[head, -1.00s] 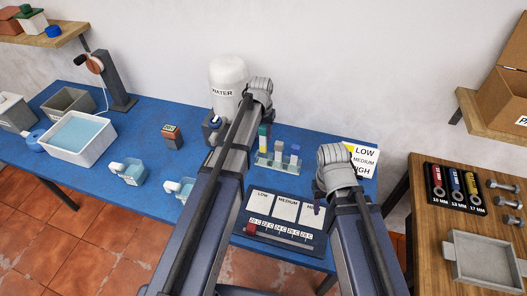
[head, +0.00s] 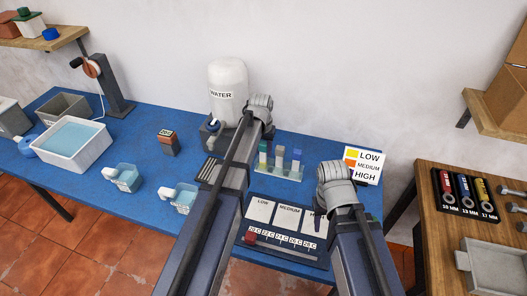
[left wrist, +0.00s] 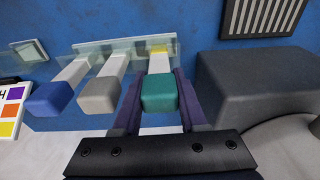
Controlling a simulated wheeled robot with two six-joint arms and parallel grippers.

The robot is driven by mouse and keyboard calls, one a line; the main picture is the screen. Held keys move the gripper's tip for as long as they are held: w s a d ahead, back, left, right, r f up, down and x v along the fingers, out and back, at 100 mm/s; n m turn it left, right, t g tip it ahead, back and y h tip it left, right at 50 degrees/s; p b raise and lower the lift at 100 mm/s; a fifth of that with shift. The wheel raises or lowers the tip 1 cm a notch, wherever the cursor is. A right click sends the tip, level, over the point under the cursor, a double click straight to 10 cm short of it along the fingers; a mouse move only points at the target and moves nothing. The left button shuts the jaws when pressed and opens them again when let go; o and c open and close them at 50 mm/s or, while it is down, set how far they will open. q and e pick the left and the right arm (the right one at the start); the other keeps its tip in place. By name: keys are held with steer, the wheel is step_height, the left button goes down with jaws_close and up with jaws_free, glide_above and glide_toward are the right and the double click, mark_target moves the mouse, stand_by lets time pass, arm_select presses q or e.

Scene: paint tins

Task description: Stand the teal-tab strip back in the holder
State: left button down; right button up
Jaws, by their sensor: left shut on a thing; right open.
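The teal-tab strip (left wrist: 158,93) is upright between the fingers of my left gripper (left wrist: 157,84), which is shut on it. Its yellow lower end is at the clear holder (left wrist: 127,44), at the end slot; whether it is fully seated I cannot tell. In the head view its teal tab (head: 263,147) is about level with the other tabs on the holder (head: 281,170). A grey-tab strip (left wrist: 99,95) and a blue-tab strip (left wrist: 48,99) stand beside it. My right gripper (head: 318,222) is open, mostly hidden behind its arm.
A water tank (head: 228,90) stands behind my left arm. A colour card (head: 362,166) is to the right of the holder and a chart board (head: 285,228) in front. Two small cups (head: 124,178) and a tub of water (head: 70,146) are on the left of the blue table.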

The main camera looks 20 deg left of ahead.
arm_select(q)
steer(key=shift+f, duration=0.1)
arm_select(e)
steer(key=shift+f, duration=0.15)
arm_select(q)
steer(key=shift+f+b, duration=0.15)
steer(key=shift+b, duration=0.15)
arm_select(e)
steer(key=shift+f, duration=0.15)
arm_select(q)
steer(key=shift+c, duration=2.3)
jaws_free()
steer(key=r+p, duration=0.2)
steer(key=s+r+p, duration=0.1)
steer(key=r+p, duration=0.5)
steer(key=shift+s, duration=0.2)
steer(key=s+d+m, duration=0.1)
steer(key=s+d, duration=0.3)
steer(key=s, duration=0.3)
steer(key=s+d+m+g, duration=0.1)
steer(key=s+d, duration=0.4)
steer(key=s, duration=0.3)
steer(key=s+d+m+y, duration=0.1)
steer(key=s+d, duration=0.3)
steer(key=s, duration=0.4)
steer(key=shift+d+g, duration=0.15)
steer(key=shift+g, duration=0.15)
arm_select(e)
step_height(320, 180, up, 8)
